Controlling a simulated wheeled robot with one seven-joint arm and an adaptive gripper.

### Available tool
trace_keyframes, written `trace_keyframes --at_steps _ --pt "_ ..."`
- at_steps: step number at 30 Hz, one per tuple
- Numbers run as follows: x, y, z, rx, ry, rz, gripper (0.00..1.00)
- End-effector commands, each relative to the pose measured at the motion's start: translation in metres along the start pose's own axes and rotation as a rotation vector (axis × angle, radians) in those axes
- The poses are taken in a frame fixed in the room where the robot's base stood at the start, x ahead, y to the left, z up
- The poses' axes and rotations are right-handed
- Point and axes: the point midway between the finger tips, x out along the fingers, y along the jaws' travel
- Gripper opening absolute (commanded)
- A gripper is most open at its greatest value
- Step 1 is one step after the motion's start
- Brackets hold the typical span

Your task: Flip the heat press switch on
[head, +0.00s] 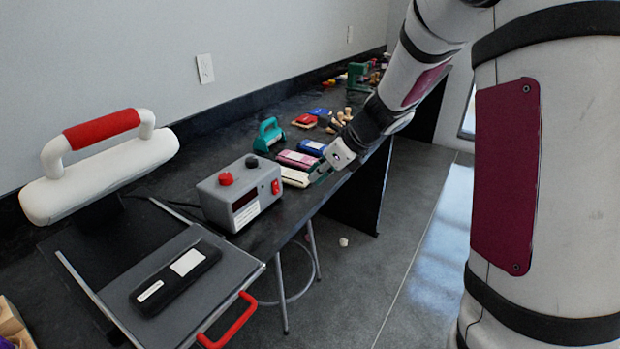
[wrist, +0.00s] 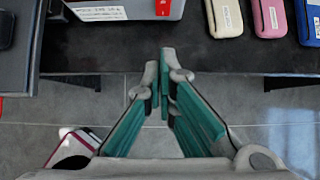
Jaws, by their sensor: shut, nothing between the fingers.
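The heat press stands at the near left of the bench, with a white arm and red grip (head: 102,129) raised over a grey platen (head: 225,268). Its grey control box (head: 217,201) carries a red knob, a black knob and a display. The red switch (head: 276,187) is on the box's right side; its position is too small to tell. The switch also shows at the top edge of the wrist view (wrist: 163,7). My gripper (head: 318,174) is shut and empty, apart from the switch and to its right, by the bench's front edge. In the wrist view my gripper (wrist: 163,78) points towards the bench edge.
A black case with labels (head: 175,275) lies on the platen. A red handle (head: 230,322) sticks out in front. Cream, pink and blue cases (head: 297,159) lie beyond the box, close to my gripper. A stool (head: 312,255) stands below. The floor at right is mostly clear.

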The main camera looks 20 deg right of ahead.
Motion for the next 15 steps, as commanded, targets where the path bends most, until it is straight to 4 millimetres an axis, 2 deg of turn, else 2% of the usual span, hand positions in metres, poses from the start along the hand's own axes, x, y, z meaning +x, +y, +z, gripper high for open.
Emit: trace_keyframes --at_steps 15 --pt "0.0008 -0.0003 -0.0041 0.000 0.001 0.000 0.00"
